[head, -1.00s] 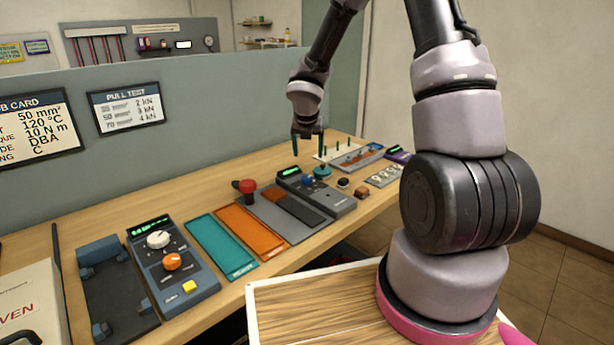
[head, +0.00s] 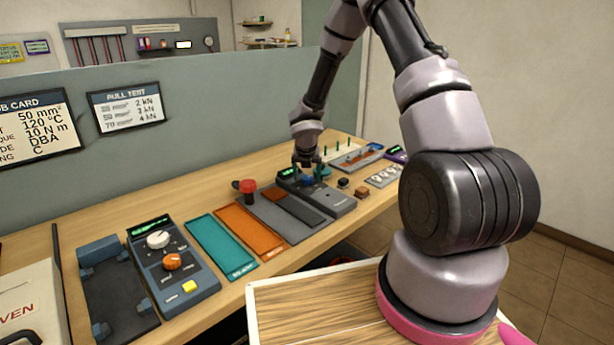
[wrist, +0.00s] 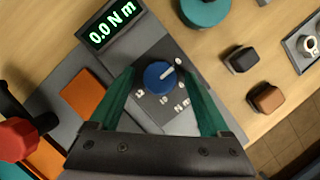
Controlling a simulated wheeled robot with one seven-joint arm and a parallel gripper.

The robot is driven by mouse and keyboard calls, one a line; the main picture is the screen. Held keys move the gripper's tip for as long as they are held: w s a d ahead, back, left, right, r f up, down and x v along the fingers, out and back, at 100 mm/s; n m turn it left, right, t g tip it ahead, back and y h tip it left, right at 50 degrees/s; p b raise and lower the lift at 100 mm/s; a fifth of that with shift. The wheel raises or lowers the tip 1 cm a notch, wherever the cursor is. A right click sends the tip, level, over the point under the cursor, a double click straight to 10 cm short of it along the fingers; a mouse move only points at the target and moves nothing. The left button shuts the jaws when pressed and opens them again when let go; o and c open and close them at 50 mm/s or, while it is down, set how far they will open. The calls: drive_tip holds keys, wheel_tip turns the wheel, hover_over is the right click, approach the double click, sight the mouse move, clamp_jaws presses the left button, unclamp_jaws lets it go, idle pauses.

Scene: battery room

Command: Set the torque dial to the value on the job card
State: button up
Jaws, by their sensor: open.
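The torque dial is a blue knob (wrist: 159,77) with a pale pointer line, set on a grey torque unit (head: 334,201). In the wrist view the pointer aims up and right, and the display (wrist: 110,22) reads 0.0 N m. My gripper (wrist: 165,85) is open, its two green fingers on either side of the knob with gaps showing; I cannot tell whether they touch it. The job card (head: 36,127) on the partition reads 50 mm², 120 °C, 10 N m, DBA and C; its left edge is cut off.
A teal round object (wrist: 204,8), a black block (wrist: 241,60) and a brown block (wrist: 266,99) lie close on the right. A blue-grey unit (head: 172,268) with knobs stands nearer, beside teal and orange mats.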

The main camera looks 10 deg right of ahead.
clamp_jaws()
drive_tip(key=shift+m, duration=0.3)
drive_tip(key=m, duration=0.1)
drive_tip(key=m+h, duration=0.1)
drive_tip(key=m, duration=0.1)
drive_tip(key=m+g+h, duration=0.1)
drive_tip(key=m, duration=0.1)
drive_tip(key=shift+w+a, duration=0.1)
drive_tip(key=shift+a, duration=0.15)
drive_tip(key=m+g, duration=0.1)
drive_tip(key=m, duration=0.2)
drive_tip(key=m+g+h, duration=0.1)
drive_tip(key=m, duration=0.2)
drive_tip(key=shift+w+m, duration=0.15)
drive_tip(key=shift+m, duration=0.25)
drive_tip(key=m+g, duration=0.2)
drive_tip(key=m, duration=0.3)
drive_tip(key=shift+w, duration=0.15)
drive_tip(key=m+g, duration=0.1)
drive_tip(key=m, duration=0.2)
drive_tip(key=m+g+y, duration=0.1)
drive_tip(key=m, duration=0.2)
drive_tip(key=shift+w+d, duration=0.1)
drive_tip(key=shift+w, duration=0.05)
drive_tip(key=shift+m, duration=0.3)
